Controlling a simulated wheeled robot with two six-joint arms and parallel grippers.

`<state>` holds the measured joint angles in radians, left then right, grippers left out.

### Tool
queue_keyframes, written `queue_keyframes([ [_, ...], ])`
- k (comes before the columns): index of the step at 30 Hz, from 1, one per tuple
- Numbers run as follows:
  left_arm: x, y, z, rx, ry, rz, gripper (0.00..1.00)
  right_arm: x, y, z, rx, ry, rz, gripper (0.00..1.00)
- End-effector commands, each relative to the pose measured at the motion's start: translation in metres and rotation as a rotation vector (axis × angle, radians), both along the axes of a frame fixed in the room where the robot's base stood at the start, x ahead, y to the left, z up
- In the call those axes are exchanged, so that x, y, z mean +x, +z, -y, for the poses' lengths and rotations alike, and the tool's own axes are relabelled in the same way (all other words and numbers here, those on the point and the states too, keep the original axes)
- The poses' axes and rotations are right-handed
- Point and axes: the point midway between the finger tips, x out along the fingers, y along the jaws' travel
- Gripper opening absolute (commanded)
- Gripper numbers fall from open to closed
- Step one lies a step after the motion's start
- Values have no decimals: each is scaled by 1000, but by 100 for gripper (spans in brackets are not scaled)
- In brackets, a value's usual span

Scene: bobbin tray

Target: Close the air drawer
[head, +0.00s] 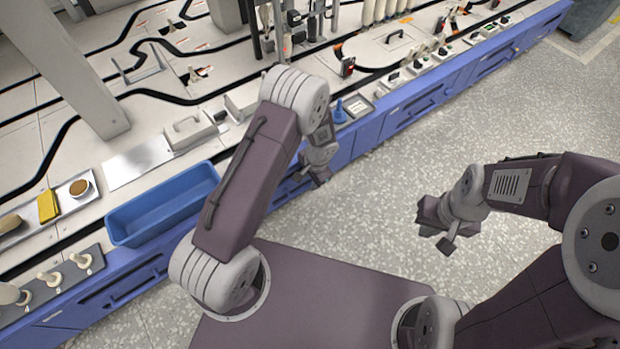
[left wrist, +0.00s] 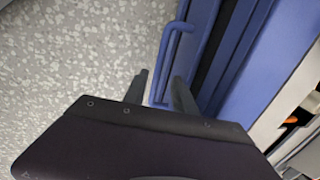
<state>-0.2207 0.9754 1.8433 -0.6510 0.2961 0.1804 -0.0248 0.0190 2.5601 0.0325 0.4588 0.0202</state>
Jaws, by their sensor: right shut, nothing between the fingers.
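A blue drawer with a blue bar handle (left wrist: 168,55) is in the left wrist view; no label on it is readable. A dark gap (left wrist: 228,55) runs beside its front, but how far it is pulled out is unclear. My left gripper (left wrist: 160,92) is open, with one finger on each side of the handle's near end; contact cannot be told. In the head view my left gripper (head: 321,178) is beside the blue cabinet front, and my own arm hides part of that front. My right gripper (head: 436,230) is shut and empty over the floor, away from the cabinet.
The blue cabinet front (head: 415,108) runs diagonally under the white worktop (head: 95,150), with more drawers along it. A blue bin (head: 165,208) sits at the worktop's edge. The speckled floor (head: 400,180) between my grippers is clear.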

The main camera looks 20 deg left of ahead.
Motion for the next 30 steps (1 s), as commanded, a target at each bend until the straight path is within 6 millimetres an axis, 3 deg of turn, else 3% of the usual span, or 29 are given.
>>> queue_keyframes([
  [1, -1, 18, 2, 0, 0, 1, 33, 0, 15, 0, 0, 0, 0, 0],
  [3, -2, 34, 4, -1, -1, 3, 33, 0, 27, 0, 0, 0, 0, 0],
  [9, -7, 74, 10, 0, 0, 4, 33, 0, 56, 0, 0, 0, 0, 0],
  [26, -8, 76, 10, 1, 3, 2, 33, 0, 55, 0, 0, 0, 0, 0],
  [29, 1, 95, 5, -7, 20, 28, 33, 0, 65, 0, 0, 0, 0, 0],
  [30, 10, 112, 3, -13, 30, 57, 33, 0, 69, 0, 0, 0, 0, 0],
])
